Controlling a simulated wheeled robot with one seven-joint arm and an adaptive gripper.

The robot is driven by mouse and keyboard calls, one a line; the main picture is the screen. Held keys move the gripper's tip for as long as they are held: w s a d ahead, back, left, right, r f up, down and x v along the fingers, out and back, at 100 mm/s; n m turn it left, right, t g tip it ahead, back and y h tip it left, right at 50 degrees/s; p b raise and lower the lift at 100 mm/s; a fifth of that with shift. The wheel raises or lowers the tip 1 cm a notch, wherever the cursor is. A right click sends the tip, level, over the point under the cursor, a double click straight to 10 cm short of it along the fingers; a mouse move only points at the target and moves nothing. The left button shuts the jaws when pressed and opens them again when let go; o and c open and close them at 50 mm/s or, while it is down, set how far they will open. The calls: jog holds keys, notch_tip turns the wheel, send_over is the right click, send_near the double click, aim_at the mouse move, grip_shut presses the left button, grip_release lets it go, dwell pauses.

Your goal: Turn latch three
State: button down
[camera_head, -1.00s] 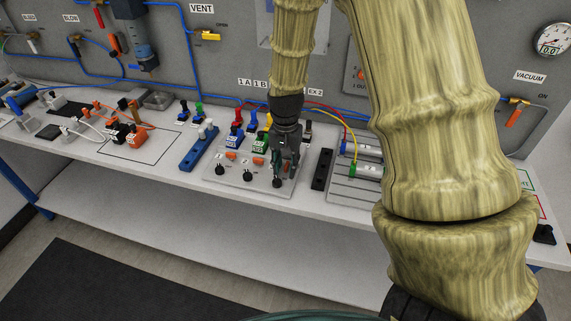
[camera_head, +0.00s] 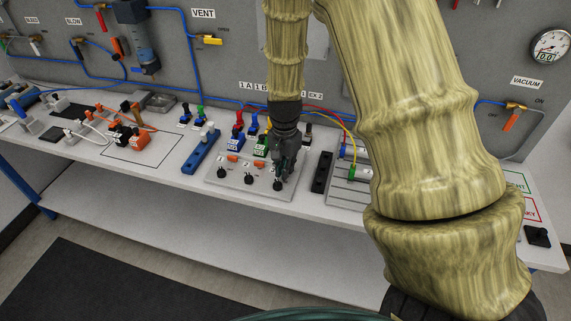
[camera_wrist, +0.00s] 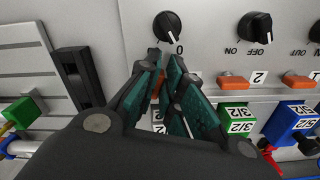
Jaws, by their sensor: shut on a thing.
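A grey sloped panel (camera_head: 215,176) on the bench carries a row of orange latches with black knobs in front of them. The latch labelled 1 (camera_head: 232,158) and the latch labelled 2 (camera_head: 259,163) show uncovered. Both also show in the wrist view, latch 1 (camera_wrist: 298,82) and latch 2 (camera_wrist: 236,82). My gripper (camera_head: 285,176) points down at the right end of this row, over latch three, which it hides in the head view. In the wrist view my gripper (camera_wrist: 170,68) is shut on latch three, with only a bit of orange between the fingers.
A black knob marked 0 (camera_wrist: 168,27) stands just beyond my fingertips. Blue valve blocks (camera_head: 236,143) and green valve blocks (camera_head: 262,148) with hoses crowd the panel's back. A black bar (camera_head: 322,172) stands to the right. Open floor lies in front of the bench.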

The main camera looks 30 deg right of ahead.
jog(key=shift+m, duration=0.4)
jog(key=c, duration=1.6)
grip_release()
jog(key=shift+o, duration=0.2)
